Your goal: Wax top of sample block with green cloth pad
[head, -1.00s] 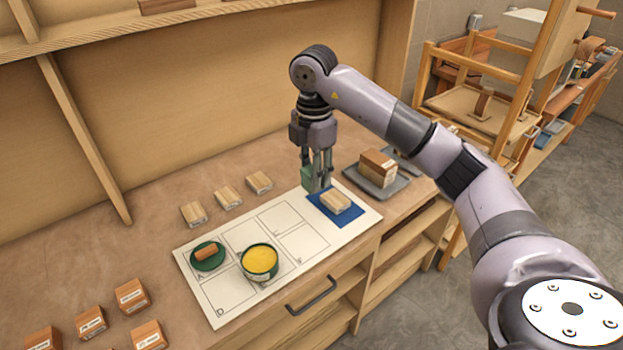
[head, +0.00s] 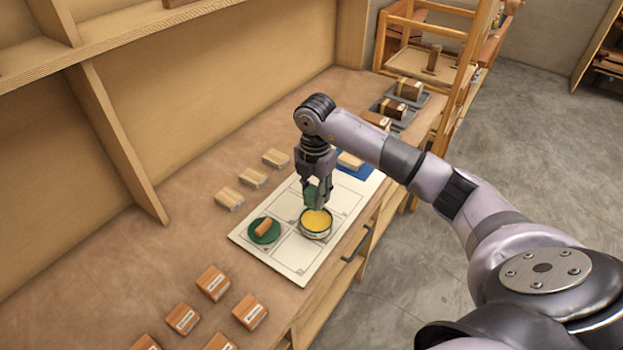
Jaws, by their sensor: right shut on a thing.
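My right gripper (head: 314,182) is shut on a green cloth pad (head: 313,196). It holds the pad at the far rim of an open tin of yellow wax (head: 318,221); I cannot tell whether the pad touches the wax. The tin stands on a white sheet marked with boxes (head: 290,262). The pale wood sample block (head: 350,160) lies on a blue mat (head: 367,171) at the sheet's far end, partly hidden by my right arm. My left gripper is not in view.
A green disc (head: 256,238) with a brown piece (head: 263,228) on it lies left of the tin. Several pale blocks (head: 253,178) lie behind the sheet, and several labelled brown blocks (head: 213,282) in front left. Grey trays (head: 397,116) with brown blocks stand at the far right.

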